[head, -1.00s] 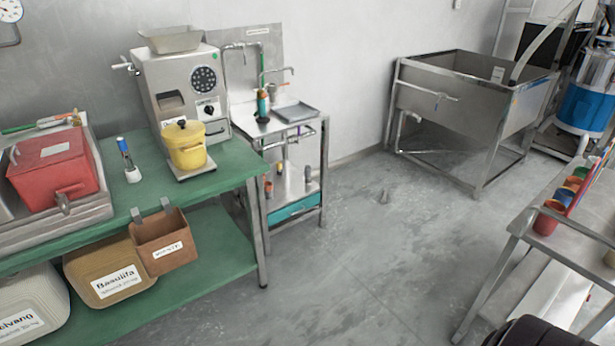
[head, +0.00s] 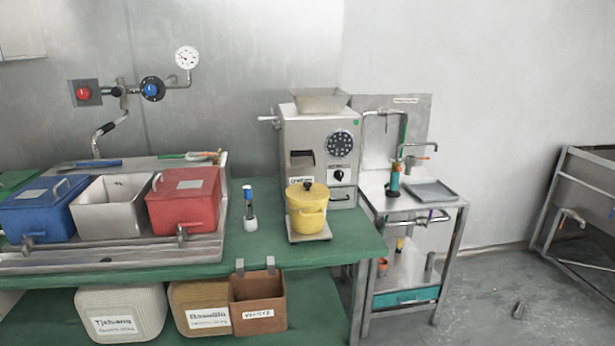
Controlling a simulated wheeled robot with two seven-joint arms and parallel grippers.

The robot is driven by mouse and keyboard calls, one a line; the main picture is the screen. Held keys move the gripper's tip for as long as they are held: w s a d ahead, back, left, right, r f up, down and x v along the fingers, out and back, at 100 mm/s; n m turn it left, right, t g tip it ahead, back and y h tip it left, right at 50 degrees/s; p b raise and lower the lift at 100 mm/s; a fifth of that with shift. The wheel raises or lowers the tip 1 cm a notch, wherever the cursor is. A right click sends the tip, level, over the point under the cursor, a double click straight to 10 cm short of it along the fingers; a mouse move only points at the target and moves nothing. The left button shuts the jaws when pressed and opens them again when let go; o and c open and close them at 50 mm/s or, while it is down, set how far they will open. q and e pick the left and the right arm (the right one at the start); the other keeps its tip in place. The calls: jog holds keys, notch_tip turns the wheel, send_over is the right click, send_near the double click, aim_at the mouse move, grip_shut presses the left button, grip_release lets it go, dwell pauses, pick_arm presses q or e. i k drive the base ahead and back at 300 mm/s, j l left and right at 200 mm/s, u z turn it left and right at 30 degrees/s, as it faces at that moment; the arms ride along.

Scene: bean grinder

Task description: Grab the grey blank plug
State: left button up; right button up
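I cannot tell for sure which thing is the grey blank plug. A small grey piece (head: 518,309) lies on the floor at the lower right. A small grey upright cylinder (head: 429,262) stands on the lower shelf of the steel cart, beside a yellow piece (head: 399,245) and an orange cup (head: 382,266). Both grey things are too small to make out in detail. Neither of my grippers shows in the head view.
The steel cart (head: 452,203) carries a grey tray (head: 430,191) and a teal drawer (head: 407,297). The green bench (head: 262,258) holds a grinder (head: 318,135), a yellow pot (head: 307,208) and blue and red bins. A steel sink (head: 585,205) stands right. Floor between is mostly clear.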

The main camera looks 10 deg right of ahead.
aim_at(432, 256)
jog(key=i+l+u, duration=0.1)
jog(key=l, duration=0.35)
jog(key=i+l+u, duration=0.1)
jog(key=i+l, duration=0.2)
jog(key=l, duration=0.15)
jog(key=i+l+u, duration=0.1)
jog(key=l, duration=0.4)
jog(key=i+l, duration=0.25)
jog(key=l, duration=0.2)
jog(key=i+l+u, duration=0.15)
jog(key=l, duration=0.35)
jog(key=i+l+u, duration=0.1)
jog(key=l, duration=0.4)
jog(key=i+l+u, duration=0.1)
jog(key=l, duration=0.4)
jog(key=i+l+u, duration=0.1)
jog(key=l, duration=0.45)
jog(key=i, duration=0.1)
